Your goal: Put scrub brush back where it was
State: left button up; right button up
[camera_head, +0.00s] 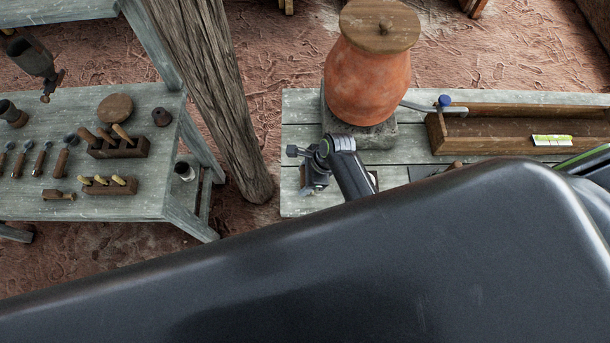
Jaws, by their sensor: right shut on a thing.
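My right gripper (309,168) is over the near left part of the right-hand table (297,128), just in front of the clay pot's stone base. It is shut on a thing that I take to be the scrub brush. The gripper and wrist mostly hide it, so its shape and bristles cannot be made out. Brown edges show beside the gripper, but I cannot tell what they belong to. I cannot tell whether the held thing touches the table. My left gripper is not in view.
An orange clay pot (367,78) with a wooden lid (380,27) stands on a stone block (362,133). A wooden trough (485,134) lies to its right. A wooden post (217,100) separates this table from the left tool table (130,205). My dark arm link covers the foreground.

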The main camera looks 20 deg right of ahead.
jog(key=o, duration=1)
jog(key=shift+f, duration=0.15)
jog(key=shift+o, duration=0.2)
jog(key=shift+d+r, duration=0.25)
jog(key=shift+r, duration=0.4)
jog(key=b+v, duration=0.1)
jog(key=v, duration=1)
jog(key=shift+b, duration=0.35)
jog(key=shift+s+a, duration=0.1)
jog(key=shift+s, duration=0.05)
